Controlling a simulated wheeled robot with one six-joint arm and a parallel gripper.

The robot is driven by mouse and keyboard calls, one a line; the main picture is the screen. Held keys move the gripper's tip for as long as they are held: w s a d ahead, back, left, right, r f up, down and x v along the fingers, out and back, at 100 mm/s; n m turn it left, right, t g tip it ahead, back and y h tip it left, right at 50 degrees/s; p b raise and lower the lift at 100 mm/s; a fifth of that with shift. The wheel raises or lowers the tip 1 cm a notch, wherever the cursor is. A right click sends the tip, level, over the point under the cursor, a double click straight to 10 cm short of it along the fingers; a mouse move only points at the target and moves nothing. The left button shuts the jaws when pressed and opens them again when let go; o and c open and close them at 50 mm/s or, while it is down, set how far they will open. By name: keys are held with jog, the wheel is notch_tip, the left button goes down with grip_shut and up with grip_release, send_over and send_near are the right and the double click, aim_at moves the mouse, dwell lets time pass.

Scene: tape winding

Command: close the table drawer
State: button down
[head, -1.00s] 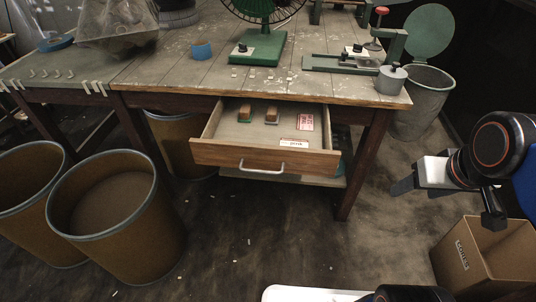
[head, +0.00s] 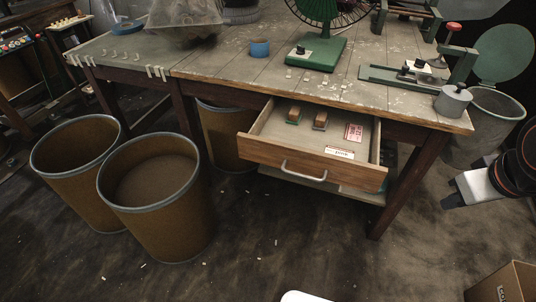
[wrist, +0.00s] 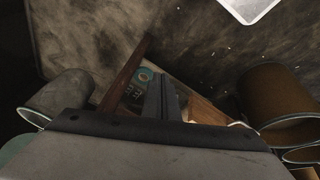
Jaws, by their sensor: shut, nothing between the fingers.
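The table drawer (head: 355,171) is pulled open beneath the worn wooden table (head: 225,75). Its wooden front has a pale metal handle (head: 303,175). Two small brush-like blocks and two labels lie inside it. My gripper (head: 447,192) is at the right of the head view, right of the drawer and apart from it, beyond the table's front right leg. In the wrist view my gripper's fingers (wrist: 161,95) are together and empty. A wooden part of the drawer (wrist: 208,112) shows just right of the fingers there.
Two open brown bins (head: 155,205) stand on the floor at the left, and another is under the table. A cardboard box (head: 508,284) is at the lower right. The floor before the drawer is clear.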

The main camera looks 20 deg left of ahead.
jog(key=w+a+r+n, duration=0.3)
jog(key=w+a+n, duration=0.2)
jog(key=a+n, duration=0.35)
jog(key=n, duration=2.2)
send_near(261, 154)
jog(key=s+r, duration=0.3)
jog(key=s, duration=0.4)
jog(key=shift+w+d+f, duration=0.15)
jog(key=shift+w+f, duration=1.2)
jog(key=shift+f, duration=0.25)
jog(key=shift+w+d+f, duration=0.15)
jog(key=shift+w+f, duration=1.15)
jog(key=shift+f, duration=0.3)
jog(key=shift+w+d+f, duration=0.1)
jog(key=shift+w+f, duration=1.25)
jog(key=shift+f, duration=0.2)
